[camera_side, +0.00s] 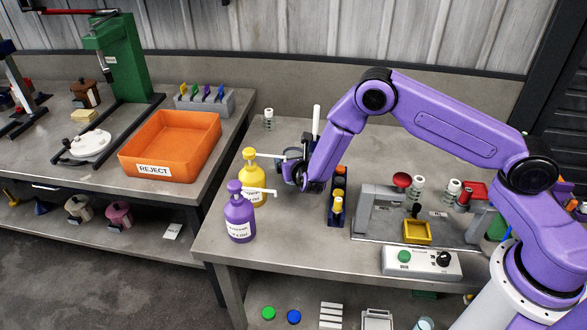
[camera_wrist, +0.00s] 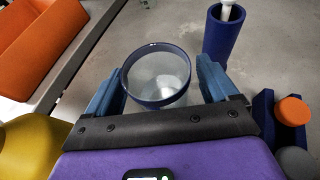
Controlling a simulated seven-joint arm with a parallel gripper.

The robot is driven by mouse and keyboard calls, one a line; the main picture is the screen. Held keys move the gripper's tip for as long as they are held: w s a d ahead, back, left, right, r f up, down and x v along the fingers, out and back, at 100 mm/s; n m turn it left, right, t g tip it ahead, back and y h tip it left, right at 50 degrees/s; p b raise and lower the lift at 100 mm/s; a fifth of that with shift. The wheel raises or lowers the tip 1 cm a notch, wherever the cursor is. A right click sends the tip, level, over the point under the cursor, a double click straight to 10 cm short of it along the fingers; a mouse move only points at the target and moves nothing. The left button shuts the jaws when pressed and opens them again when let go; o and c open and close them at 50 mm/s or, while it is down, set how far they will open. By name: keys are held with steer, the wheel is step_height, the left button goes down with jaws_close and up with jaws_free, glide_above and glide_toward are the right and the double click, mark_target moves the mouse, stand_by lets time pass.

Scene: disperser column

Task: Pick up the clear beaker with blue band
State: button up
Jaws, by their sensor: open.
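The clear beaker with the blue band (camera_wrist: 160,78) stands upright in the wrist view, seen from above with its dark blue rim. My gripper (camera_wrist: 158,88) is open, with one blue finger on each side of the beaker. Whether either finger touches the glass I cannot tell. In the side view my gripper (camera_side: 291,172) is low over the bench behind the yellow bottle, and the beaker (camera_side: 292,153) is partly hidden by it.
A yellow pump bottle (camera_side: 251,172) and a purple one (camera_side: 239,215) stand to the left. A blue holder with a white rod (camera_wrist: 223,32) is close on the right. A blue rack (camera_side: 337,208) is nearby. The orange REJECT bin (camera_side: 150,168) sits on the other bench.

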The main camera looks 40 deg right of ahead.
steer(key=shift+x, duration=0.9)
steer(key=c, duration=1.2)
steer(key=shift+o, duration=0.2)
steer(key=shift+r, duration=0.15)
steer(key=shift+r, duration=0.6)
steer(key=s+a, duration=0.5)
steer(key=s, duration=0.8)
steer(key=s+a, duration=0.6)
steer(key=s, duration=0.8)
steer(key=s+a, duration=0.6)
steer(key=s, duration=0.8)
steer(key=shift+s, duration=0.2)
steer(key=shift+s+a, duration=0.1)
steer(key=shift+a, duration=0.05)
